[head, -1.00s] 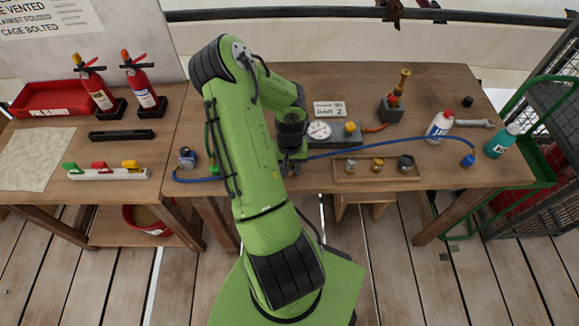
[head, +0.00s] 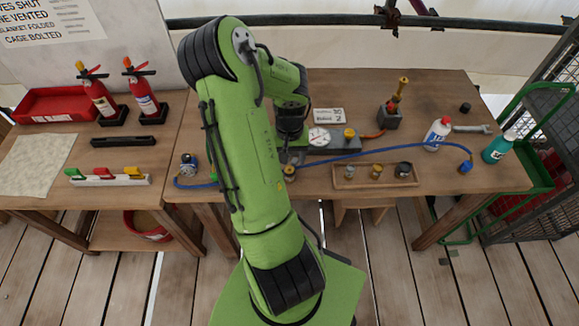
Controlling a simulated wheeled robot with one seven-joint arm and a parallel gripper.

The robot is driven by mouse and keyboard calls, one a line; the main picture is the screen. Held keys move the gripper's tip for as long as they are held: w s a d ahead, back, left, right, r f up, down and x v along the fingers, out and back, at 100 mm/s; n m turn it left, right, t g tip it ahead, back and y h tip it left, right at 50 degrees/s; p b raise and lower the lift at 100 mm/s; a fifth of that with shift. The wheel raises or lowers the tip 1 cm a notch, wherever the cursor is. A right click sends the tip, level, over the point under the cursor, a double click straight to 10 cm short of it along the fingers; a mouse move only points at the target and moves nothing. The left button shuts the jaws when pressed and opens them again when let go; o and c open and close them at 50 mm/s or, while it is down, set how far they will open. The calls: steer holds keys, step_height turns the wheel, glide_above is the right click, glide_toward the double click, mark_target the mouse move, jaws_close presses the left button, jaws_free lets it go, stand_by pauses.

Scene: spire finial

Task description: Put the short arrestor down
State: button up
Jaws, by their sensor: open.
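My gripper (head: 288,155) is over the front part of the table, left of the wooden tray, partly hidden by my own arm. A small brass-coloured fitting (head: 290,173), seemingly the short arrestor, is at the table just below and in front of the gripper. The jaws are open; whether they still touch the fitting is too small to tell. The wooden tray (head: 345,185) to the right holds a few small brass and dark fittings, such as a brass one (head: 376,172) and a dark one (head: 403,169).
A grey unit with a round gauge (head: 319,137) stands behind the tray. A blue hose (head: 350,153) crosses the table. A torch-like brass piece (head: 398,95) stands in a grey block. Fire extinguishers (head: 145,100) stand left.

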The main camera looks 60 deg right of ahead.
mark_target(290, 168)
step_height(290, 168, up, 3)
steer(key=shift+r, duration=0.2)
steer(key=w+a+r+n+t, duration=0.25)
steer(key=w+a+r, duration=0.25)
steer(key=a+r, duration=0.3)
steer(key=w+a+r+n+t, duration=0.1)
steer(key=w+a+r+n, duration=0.4)
steer(key=a, duration=0.4)
steer(key=s+a+r+n+t, duration=0.1)
steer(key=s+a+r+n, duration=0.1)
steer(key=s+a+r, duration=0.2)
steer(key=s+a+r+n+t, duration=0.1)
steer(key=s+a+r+n, duration=0.2)
steer(key=a, duration=0.7)
steer(key=shift+s+a+r, duration=0.25)
steer(key=shift+s+r, duration=0.15)
steer(key=shift+r, duration=0.3)
